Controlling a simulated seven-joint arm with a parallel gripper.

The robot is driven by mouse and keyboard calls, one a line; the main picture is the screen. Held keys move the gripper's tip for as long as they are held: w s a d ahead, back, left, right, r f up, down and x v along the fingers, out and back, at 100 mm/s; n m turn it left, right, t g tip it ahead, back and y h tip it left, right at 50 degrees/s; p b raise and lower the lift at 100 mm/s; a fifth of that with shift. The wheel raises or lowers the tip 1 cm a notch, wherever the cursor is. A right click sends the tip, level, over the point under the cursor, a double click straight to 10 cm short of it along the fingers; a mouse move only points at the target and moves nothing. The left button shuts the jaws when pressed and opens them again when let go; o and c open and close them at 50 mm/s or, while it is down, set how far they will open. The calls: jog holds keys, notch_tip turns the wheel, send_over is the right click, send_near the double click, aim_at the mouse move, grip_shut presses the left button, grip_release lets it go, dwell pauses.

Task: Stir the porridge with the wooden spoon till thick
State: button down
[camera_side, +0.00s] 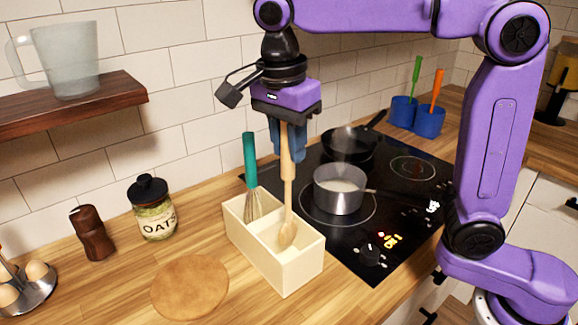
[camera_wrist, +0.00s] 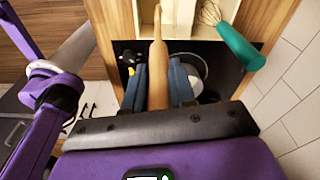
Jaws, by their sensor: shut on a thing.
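My gripper (camera_side: 288,146) is shut on the handle of the wooden spoon (camera_side: 289,190) and holds it upright, bowl down. The spoon's bowl is at the front compartment of the cream utensil box (camera_side: 262,262); I cannot tell whether it touches the bottom. In the wrist view the spoon (camera_wrist: 158,75) runs between the blue fingers (camera_wrist: 158,88). The grey saucepan (camera_side: 338,199) stands on the black hob to the right of the box, with pale porridge (camera_side: 341,185) inside.
A whisk with a teal handle (camera_side: 250,160) stands in the box's rear compartment. A black frying pan (camera_side: 346,142) sits behind the saucepan on the hob (camera_side: 385,215). An oats jar (camera_side: 154,212), a brown mill (camera_side: 92,233) and a round wooden board (camera_side: 190,287) are on the left.

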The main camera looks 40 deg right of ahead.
notch_tip(320, 180, up, 12)
jog(key=shift+f, duration=0.2)
jog(key=w+d+f, duration=0.1)
jog(key=w+d, duration=0.4)
jog(key=d, duration=0.8)
jog(key=w+d, duration=0.4)
jog(key=d, duration=0.8)
notch_tip(320, 180, down, 16)
jog(key=shift+w+f, duration=0.2)
dwell(0.7)
jog(key=shift+s, duration=0.1)
dwell(0.3)
